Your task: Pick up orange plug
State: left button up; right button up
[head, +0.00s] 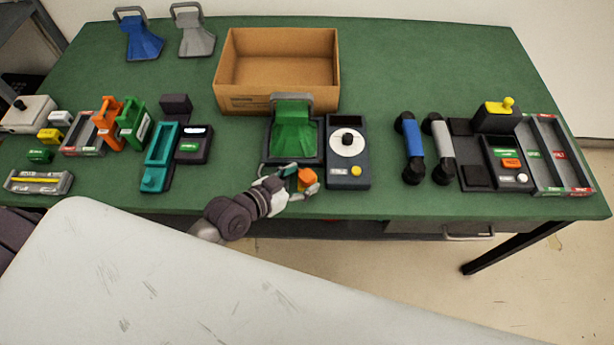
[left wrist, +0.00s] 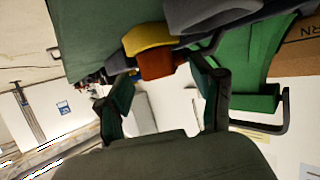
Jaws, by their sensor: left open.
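The orange plug (head: 306,178) is a small block near the front edge of the green table, just in front of the green handled piece. In the left wrist view, the plug (left wrist: 156,64) shows a darker orange side below a yellowish part, just beyond the fingertips. My left gripper (head: 302,180) is open, with its fingers on either side of the plug in the head view. In the left wrist view, both fingers (left wrist: 166,90) are spread with a gap between them. I cannot tell whether they touch the plug. My right gripper is not in view.
The green handled piece (head: 293,128) stands on a dark base behind the gripper. A dial box (head: 347,174) is close on the right. An open cardboard box (head: 278,103) is behind. A teal device (head: 158,158) is on the left; blue and grey handsets (head: 412,148) are further right.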

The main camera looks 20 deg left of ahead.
pick_arm(q)
jog(key=x, duration=0.2)
jog(key=shift+w+d+f, duration=0.1)
jog(key=shift+w+d, duration=0.05)
jog(key=shift+w, duration=0.1)
grip_shut()
